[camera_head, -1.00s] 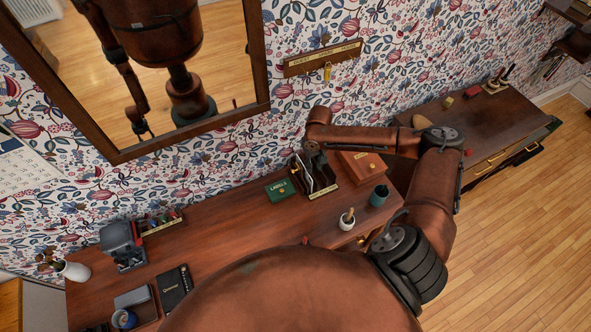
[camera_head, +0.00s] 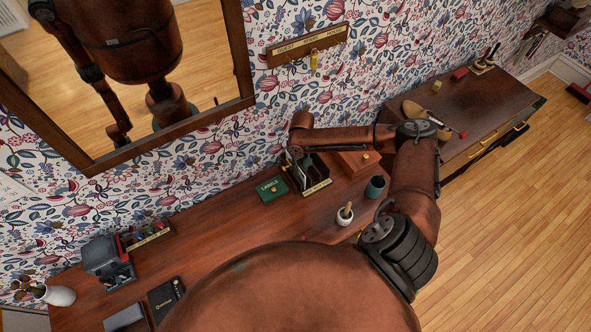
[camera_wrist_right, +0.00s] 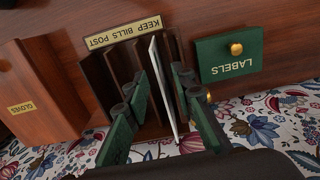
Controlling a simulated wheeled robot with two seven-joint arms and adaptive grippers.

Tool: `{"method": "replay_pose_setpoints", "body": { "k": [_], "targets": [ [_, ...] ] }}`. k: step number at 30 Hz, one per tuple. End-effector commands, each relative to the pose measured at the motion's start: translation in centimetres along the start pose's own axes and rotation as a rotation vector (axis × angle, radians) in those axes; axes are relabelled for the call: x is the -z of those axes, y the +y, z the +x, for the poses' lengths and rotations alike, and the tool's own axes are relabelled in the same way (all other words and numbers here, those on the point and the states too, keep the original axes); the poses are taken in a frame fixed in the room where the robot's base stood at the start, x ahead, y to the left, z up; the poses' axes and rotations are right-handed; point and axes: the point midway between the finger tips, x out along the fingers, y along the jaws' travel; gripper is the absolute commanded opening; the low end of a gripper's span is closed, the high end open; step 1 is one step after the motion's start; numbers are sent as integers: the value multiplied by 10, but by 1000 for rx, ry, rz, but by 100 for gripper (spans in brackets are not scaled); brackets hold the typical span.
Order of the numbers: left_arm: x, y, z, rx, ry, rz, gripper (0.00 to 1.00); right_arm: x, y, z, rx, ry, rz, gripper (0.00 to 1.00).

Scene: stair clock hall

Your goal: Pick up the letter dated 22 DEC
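A white letter (camera_wrist_right: 163,88), seen nearly edge-on, stands in a dark wooden rack (camera_wrist_right: 124,75) labelled KEEP, BILLS, POST. I cannot read any date on it. In the right wrist view my right gripper (camera_wrist_right: 160,94) is open, with one finger on each side of the letter. A gap shows beside the letter, and it looks closer to the finger on the right. In the head view my right gripper (camera_head: 295,154) is over the back of the rack (camera_head: 318,187), and the arm hides part of it. My left gripper is not in view.
A green LABELS box (camera_head: 271,189) is left of the rack. A wooden box (camera_head: 357,162), labelled GLOVES in the wrist view, is to its right. A teal cup (camera_head: 375,188) and a white pot (camera_head: 345,217) stand in front. The patterned wall is close behind.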

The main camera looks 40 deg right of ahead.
Motion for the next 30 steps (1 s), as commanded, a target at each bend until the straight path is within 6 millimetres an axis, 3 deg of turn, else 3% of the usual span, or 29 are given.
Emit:
{"method": "replay_pose_setpoints", "body": {
  "k": [8,15,25,30],
  "targets": [
    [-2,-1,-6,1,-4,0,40,-5,3,32,0,-2,3,23],
    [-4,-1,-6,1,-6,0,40,-5,4,34,0,-1,4,23],
    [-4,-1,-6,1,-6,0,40,-5,4,34,0,-1,4,0],
    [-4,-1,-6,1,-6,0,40,-5,4,34,0,-1,4,0]
  ]
}}
